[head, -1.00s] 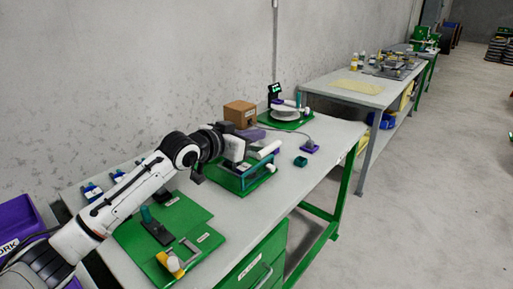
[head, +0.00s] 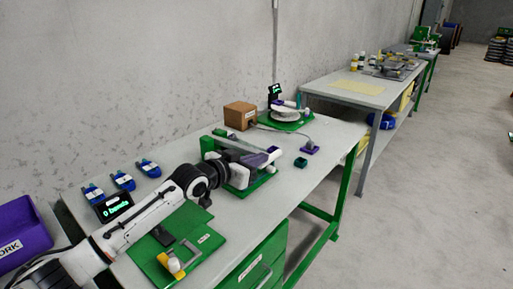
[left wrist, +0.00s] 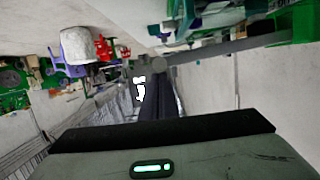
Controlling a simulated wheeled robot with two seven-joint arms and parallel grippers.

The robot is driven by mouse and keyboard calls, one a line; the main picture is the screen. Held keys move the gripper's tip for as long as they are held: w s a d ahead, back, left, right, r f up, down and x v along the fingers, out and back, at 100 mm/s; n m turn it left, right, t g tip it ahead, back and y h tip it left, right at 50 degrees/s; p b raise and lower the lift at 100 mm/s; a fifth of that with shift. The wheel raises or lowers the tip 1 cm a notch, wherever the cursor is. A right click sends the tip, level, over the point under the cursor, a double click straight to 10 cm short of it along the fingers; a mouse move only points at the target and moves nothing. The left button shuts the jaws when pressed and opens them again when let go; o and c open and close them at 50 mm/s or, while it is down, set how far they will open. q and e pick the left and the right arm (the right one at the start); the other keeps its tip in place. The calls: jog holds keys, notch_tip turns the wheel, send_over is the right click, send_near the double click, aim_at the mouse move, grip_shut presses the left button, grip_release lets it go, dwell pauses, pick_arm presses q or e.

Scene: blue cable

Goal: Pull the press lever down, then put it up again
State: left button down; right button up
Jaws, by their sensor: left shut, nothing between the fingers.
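The press (head: 262,183) stands on a green base on the near workbench, in the middle of the head view. My left gripper (head: 262,160) is at the press, in front of and over its upper part, and covers much of it. Its dark fingers (left wrist: 158,98) are together and empty in the left wrist view. A grey rod (left wrist: 225,46) crosses beyond the fingertips there; I cannot tell whether it is the lever. The lever's angle, and whether the gripper touches it, cannot be told. My right gripper is out of view.
A green board (head: 150,262) with a yellow-handled clamp (head: 173,263) lies at the near left.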

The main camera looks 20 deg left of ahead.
pick_arm(q)
jog(key=shift+d+f, duration=0.1)
jog(key=shift+f, duration=0.3)
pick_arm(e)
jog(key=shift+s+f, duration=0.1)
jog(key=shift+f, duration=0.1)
pick_arm(q)
jog(key=shift+r, duration=0.1)
